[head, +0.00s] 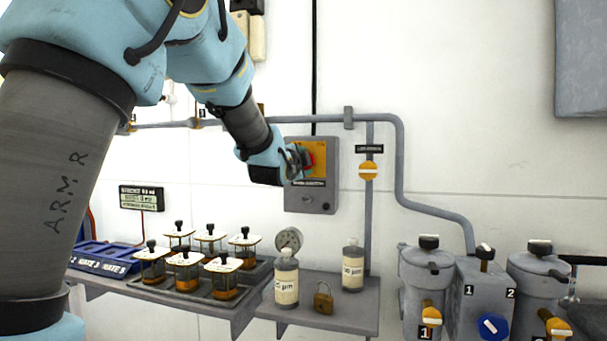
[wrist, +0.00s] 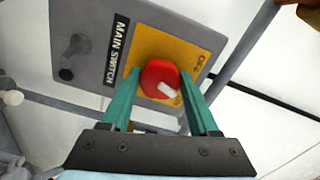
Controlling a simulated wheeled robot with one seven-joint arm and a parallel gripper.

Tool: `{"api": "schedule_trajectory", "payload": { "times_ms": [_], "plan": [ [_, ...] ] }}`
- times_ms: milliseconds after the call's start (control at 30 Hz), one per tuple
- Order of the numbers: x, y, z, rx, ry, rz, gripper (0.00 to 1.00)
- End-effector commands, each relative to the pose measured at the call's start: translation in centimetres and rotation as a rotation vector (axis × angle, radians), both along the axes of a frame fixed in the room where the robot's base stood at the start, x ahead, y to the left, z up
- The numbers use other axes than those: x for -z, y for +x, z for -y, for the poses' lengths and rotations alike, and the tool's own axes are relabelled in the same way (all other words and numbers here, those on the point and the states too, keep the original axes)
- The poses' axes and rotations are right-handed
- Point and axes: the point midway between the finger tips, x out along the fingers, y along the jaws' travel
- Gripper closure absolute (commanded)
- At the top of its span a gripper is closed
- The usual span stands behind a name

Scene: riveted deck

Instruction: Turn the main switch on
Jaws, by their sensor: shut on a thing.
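The main switch is a grey wall box with a yellow plate and a red rotary knob. In the head view the box (head: 318,196) hangs on the white wall at the centre, and the red knob is largely hidden by my gripper (head: 299,161). In the wrist view the red knob (wrist: 160,79), with a white mark, sits on the yellow plate (wrist: 192,58) beside a "MAIN SWITCH" label (wrist: 117,50). My gripper's two green fingers (wrist: 160,97) are on either side of the knob, shut on it.
Below, a shelf (head: 345,314) holds bottles (head: 286,279), a padlock (head: 323,299) and a gauge. Several jars (head: 186,271) stand in a tray at left. A pipe (head: 398,160) with a yellow valve (head: 369,170) runs right of the box. Grey canisters (head: 428,285) stand at lower right.

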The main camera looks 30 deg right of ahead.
Motion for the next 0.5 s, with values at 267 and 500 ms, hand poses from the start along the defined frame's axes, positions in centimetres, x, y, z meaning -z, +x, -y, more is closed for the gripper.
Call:
{"api": "schedule_trajectory", "payload": {
  "times_ms": [267,500],
  "plan": [
    [0.30,-0.04,0.06,0.001,0.172,0.162,0.94],
    [0.17,-0.06,0.05,0.001,0.281,0.262,0.94]
  ]
}}
